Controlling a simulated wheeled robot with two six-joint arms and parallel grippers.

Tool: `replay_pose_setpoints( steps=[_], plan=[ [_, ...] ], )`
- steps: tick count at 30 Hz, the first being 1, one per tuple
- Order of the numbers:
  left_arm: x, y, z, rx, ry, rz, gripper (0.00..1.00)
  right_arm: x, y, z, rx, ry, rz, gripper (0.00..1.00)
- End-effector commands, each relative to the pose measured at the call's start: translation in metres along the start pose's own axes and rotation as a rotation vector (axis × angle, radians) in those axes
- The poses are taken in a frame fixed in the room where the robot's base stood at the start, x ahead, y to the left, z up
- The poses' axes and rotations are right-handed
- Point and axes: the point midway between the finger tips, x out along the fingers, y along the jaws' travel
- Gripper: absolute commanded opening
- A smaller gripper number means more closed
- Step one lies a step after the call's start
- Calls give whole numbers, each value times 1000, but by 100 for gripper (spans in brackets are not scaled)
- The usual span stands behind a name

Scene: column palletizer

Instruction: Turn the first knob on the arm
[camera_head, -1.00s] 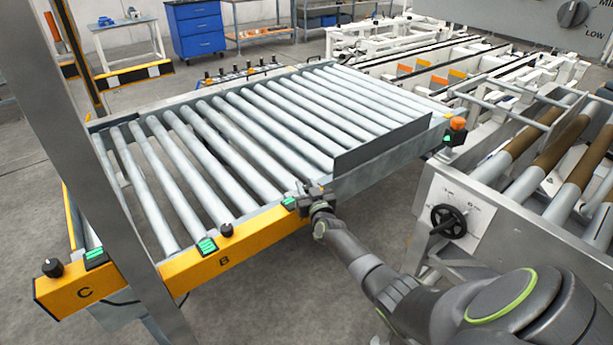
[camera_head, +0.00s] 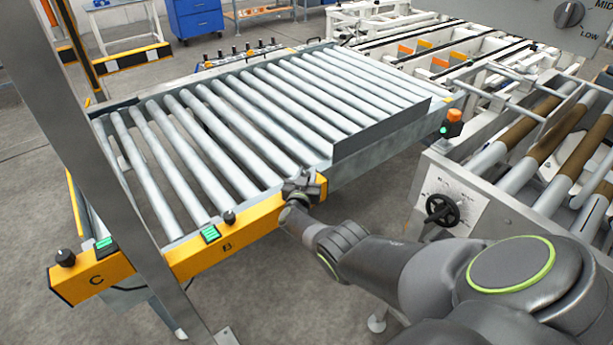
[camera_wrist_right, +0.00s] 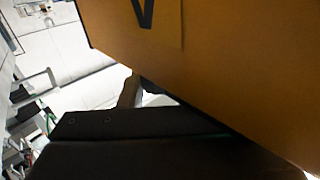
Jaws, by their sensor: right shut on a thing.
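The orange control arm (camera_head: 188,258) runs along the near edge of the roller conveyor and carries black knobs and green-lit buttons. The knob by the C (camera_head: 65,257) is at the left end, and the knob by the B (camera_head: 229,217) is in the middle. My right gripper (camera_head: 302,188) is at the arm's right end, shut on a knob there that its fingers hide. In the right wrist view the orange panel (camera_wrist_right: 215,60) fills the upper right, with part of an upside-down letter, probably an A. A dark finger (camera_wrist_right: 130,130) lies below it. My left gripper is not in view.
The grey rollers (camera_head: 250,120) lie behind the orange arm. A metal post (camera_head: 95,150) crosses the left side. To the right stands a machine with a black handwheel (camera_head: 442,209) and brown-sleeved rollers (camera_head: 530,140). An orange beacon (camera_head: 453,115) marks the conveyor's right corner.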

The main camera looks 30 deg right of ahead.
Motion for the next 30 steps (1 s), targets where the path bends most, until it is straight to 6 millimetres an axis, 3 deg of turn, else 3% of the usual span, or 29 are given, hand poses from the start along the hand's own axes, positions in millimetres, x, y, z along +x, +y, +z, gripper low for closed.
replay_pose_setpoints(
  steps=[21, 22, 26, 30],
  plan=[
    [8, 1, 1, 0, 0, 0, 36, 1, 0, -3, 0, 3, 79, 7],
    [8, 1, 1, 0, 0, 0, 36, 1, 0, -3, 0, 3, 79, 32],
    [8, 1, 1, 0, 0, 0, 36, 0, 0, -2, -1, 2, 78, 49],
    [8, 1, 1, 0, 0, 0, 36, 0, 0, -1, -1, 0, 78, 50]
  ],
)
